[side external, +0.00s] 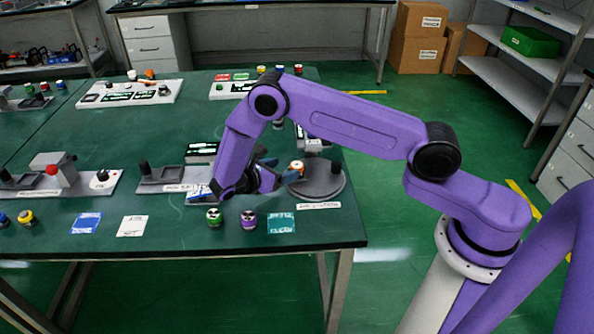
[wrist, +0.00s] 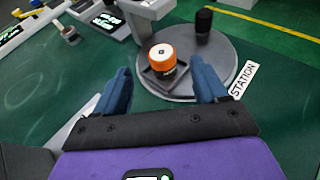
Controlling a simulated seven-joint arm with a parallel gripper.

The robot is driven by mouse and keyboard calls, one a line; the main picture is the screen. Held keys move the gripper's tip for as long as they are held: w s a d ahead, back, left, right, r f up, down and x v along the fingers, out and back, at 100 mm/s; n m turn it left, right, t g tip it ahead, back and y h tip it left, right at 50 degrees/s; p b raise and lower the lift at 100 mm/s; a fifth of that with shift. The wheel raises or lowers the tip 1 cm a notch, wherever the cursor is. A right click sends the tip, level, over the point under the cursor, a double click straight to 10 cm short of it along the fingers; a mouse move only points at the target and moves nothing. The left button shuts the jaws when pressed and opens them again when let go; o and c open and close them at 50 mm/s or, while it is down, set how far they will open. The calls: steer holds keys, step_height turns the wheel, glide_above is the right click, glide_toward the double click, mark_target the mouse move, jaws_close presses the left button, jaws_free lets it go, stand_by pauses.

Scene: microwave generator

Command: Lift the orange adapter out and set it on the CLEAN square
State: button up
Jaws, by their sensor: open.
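The orange adapter (wrist: 162,60), with a white top, sits in a small square dark holder (wrist: 152,84) on the round grey station plate (wrist: 227,62). In the side external view the adapter (side external: 297,167) shows just right of my gripper (side external: 272,170). In the wrist view my gripper (wrist: 160,90) is open, its two blue fingers apart on either side of the adapter and nearer the camera.
A black post (wrist: 204,22) stands on the station plate. A green-topped part (side external: 214,217) and a purple part (side external: 248,220) stand left of the CLEAN square. White (side external: 132,226) and blue (side external: 86,223) squares lie farther left. The table's front edge is close.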

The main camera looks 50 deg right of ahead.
mark_target(296, 165)
steer(key=shift+x, duration=2.7)
steer(key=shift+s, duration=0.1)
steer(key=c, duration=1.2)
